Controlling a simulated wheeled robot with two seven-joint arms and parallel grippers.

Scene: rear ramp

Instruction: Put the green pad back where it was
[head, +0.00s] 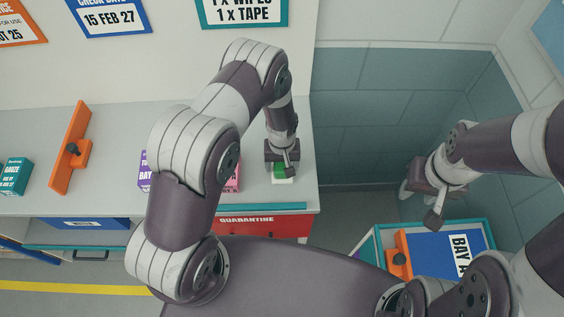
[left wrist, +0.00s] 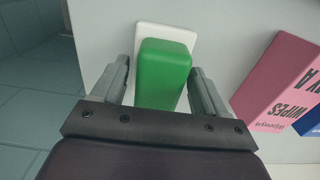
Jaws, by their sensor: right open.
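The green pad (left wrist: 163,74) is a rounded block standing on a white plate (left wrist: 150,28) on the counter. In the head view only a bit of the green pad (head: 281,169) and the front of the white plate (head: 282,181) show under my left gripper (head: 283,160). In the left wrist view the fingers of my left gripper (left wrist: 161,78) stand on either side of the pad. A narrow gap shows at the left finger; contact at the right finger is unclear. My right gripper (head: 420,200) is open, over the floor area at the right, away from the pad.
A pink wipes box (left wrist: 285,85) stands beside the pad. Purple (head: 144,170) and teal gauze (head: 15,176) boxes and an orange handled piece (head: 71,150) are further left on the counter (head: 110,130). A teal-rimmed bin with a blue panel (head: 440,250) is below my right gripper.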

